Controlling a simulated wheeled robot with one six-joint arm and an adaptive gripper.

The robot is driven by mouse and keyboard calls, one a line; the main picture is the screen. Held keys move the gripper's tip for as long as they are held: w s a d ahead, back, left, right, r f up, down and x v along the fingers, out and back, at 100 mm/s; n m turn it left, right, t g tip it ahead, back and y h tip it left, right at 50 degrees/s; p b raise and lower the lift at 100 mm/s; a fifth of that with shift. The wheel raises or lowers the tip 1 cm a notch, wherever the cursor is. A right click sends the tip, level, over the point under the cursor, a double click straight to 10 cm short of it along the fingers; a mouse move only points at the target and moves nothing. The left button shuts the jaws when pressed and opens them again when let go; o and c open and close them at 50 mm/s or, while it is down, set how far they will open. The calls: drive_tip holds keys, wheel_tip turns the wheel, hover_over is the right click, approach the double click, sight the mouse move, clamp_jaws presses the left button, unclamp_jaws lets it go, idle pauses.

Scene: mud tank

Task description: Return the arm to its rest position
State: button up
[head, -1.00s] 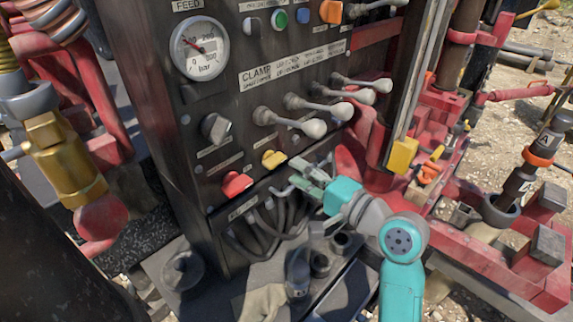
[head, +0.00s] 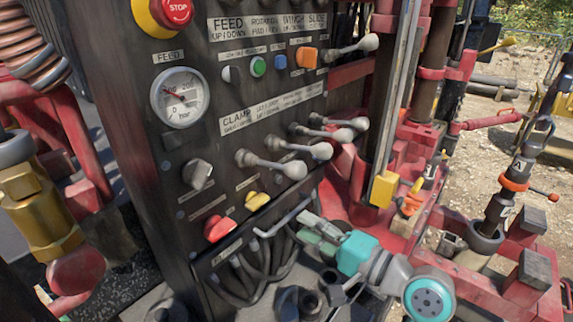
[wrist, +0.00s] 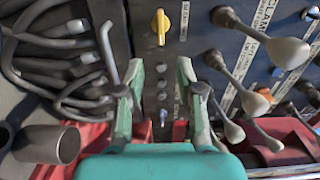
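My gripper (head: 318,230) is at the front of the black control panel (head: 150,200), low down and right of the red knob (head: 219,228). Its teal body and green-grey fingers show in the head view. In the wrist view my gripper (wrist: 160,85) has its two fingers well apart. Nothing is held between them; the panel face with its small studs shows through the gap. My arm is bent and reaches in from the lower right of the head view; most of it is out of frame.
A bent grey hook (head: 285,218) with black hoses (head: 255,270) is just left of the fingers. Clamp levers (head: 290,170) stick out above. Red rig framework (head: 400,215) stands to the right. Grey pipe sockets (wrist: 55,143) show at the wrist view's lower left.

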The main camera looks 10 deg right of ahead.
drive_tip(key=s+d+f+t+h, duration=0.1)
drive_tip(key=s+d+f+h, duration=0.15)
drive_tip(key=s+f, duration=0.35)
drive_tip(key=s+d+f+m+t+h, duration=0.15)
drive_tip(key=s+f+h, duration=0.25)
drive_tip(key=f, duration=0.5)
drive_tip(key=s+d+f+n+h, duration=0.1)
drive_tip(key=s+d+f+h, duration=0.2)
drive_tip(key=s+f, duration=0.3)
drive_tip(key=s+d+n+h, duration=0.1)
drive_tip(key=s+n, duration=0.3)
drive_tip(key=s, duration=0.8)
drive_tip(key=s+d+f+n+h, duration=0.1)
drive_tip(key=s+n, duration=0.4)
drive_tip(key=s, duration=0.7)
drive_tip(key=shift+s+d+f+h, duration=0.2)
drive_tip(key=shift+s+f+h, duration=0.05)
drive_tip(key=shift+h, duration=0.4)
